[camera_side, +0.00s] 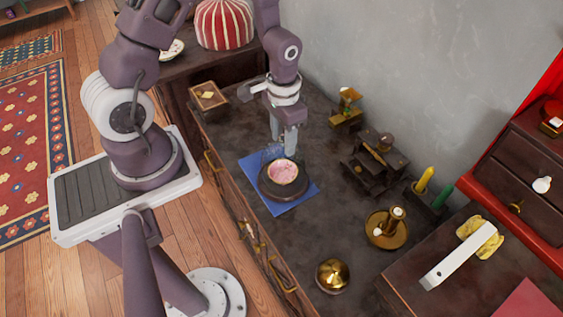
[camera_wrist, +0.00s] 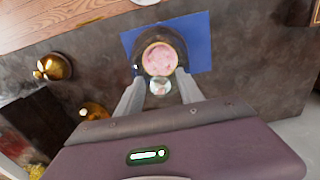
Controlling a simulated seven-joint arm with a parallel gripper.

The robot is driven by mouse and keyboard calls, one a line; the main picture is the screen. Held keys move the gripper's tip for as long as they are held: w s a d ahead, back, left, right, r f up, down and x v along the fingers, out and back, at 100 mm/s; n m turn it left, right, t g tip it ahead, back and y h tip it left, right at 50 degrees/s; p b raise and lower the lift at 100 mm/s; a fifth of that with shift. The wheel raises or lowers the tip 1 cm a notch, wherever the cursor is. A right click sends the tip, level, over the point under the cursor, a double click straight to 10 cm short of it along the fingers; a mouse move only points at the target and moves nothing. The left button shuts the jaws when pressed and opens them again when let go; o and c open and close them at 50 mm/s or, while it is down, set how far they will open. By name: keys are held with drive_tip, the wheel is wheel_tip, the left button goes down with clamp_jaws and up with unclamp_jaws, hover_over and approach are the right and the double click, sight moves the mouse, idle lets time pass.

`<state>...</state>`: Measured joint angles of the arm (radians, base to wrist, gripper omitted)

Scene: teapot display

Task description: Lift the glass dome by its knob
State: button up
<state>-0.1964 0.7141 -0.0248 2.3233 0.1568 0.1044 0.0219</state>
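The glass dome is clear and hard to make out. Its round glassy knob (camera_wrist: 160,86) shows in the wrist view between my two fingertips. Under it a pink round item (camera_side: 283,171) sits on a dark round base (camera_side: 284,194), which stands on a blue mat (camera_side: 252,165). My gripper (camera_side: 284,146) points down just above the base in the side view. In the wrist view my gripper (camera_wrist: 160,90) has its fingers apart, one on each side of the knob, with gaps visible. The dome's lower edge is not clear.
A brass candle holder (camera_side: 386,229) and a brass bell-shaped object (camera_side: 332,275) stand to the right. A small dark stand (camera_side: 375,158) and a brass scale-like item (camera_side: 347,110) are behind. A wooden box (camera_side: 208,100) is at the left end. Bare tabletop surrounds the mat.

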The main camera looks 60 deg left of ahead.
clamp_jaws()
drive_tip(key=shift+r, duration=4.55)
